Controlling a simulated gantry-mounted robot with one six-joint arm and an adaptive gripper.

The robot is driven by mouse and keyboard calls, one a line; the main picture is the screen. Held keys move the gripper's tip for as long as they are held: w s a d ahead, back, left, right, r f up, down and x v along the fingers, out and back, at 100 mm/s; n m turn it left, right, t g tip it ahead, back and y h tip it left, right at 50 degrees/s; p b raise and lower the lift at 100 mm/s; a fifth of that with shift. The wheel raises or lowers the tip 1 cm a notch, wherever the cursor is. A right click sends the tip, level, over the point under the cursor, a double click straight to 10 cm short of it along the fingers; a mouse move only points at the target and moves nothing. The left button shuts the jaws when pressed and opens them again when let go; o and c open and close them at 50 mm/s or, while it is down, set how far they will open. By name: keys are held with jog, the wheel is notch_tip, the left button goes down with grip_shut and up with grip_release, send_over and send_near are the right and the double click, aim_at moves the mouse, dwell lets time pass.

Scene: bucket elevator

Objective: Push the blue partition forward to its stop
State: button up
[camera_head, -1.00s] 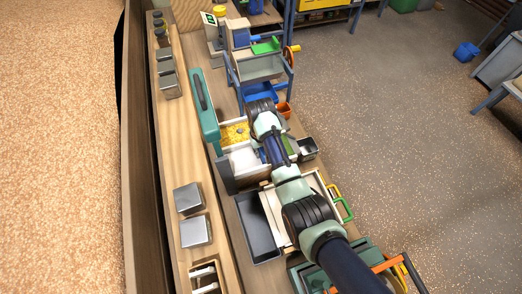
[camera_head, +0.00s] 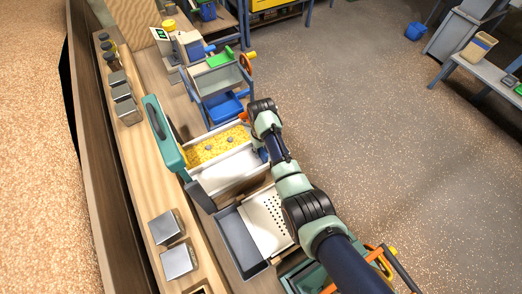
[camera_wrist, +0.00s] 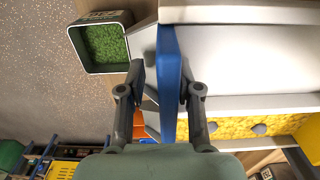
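The blue partition (camera_wrist: 168,75) stands on edge in the wrist view, at the end of the white channel (camera_wrist: 240,55). In the head view only a small part of the partition (camera_head: 263,154) shows beside my arm. My gripper (camera_wrist: 164,82) has one finger on each side of the partition. The right finger is close against its face, and contact is unclear. A gap shows between the left finger and the partition. In the head view my gripper is mostly hidden behind my arm.
A tray of yellow grains (camera_head: 215,148) lies beside the white channel. A dark box with green contents (camera_wrist: 103,45) is close to the left finger. A teal beam (camera_head: 163,135) runs along the channels' far end. A perforated white plate (camera_head: 268,222) and grey bin (camera_head: 238,246) are nearer.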

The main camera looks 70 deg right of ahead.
jog(key=shift+a, duration=0.1)
notch_tip(320, 180, up, 12)
jog(key=shift+r, duration=0.1)
dwell(0.4)
dwell(0.5)
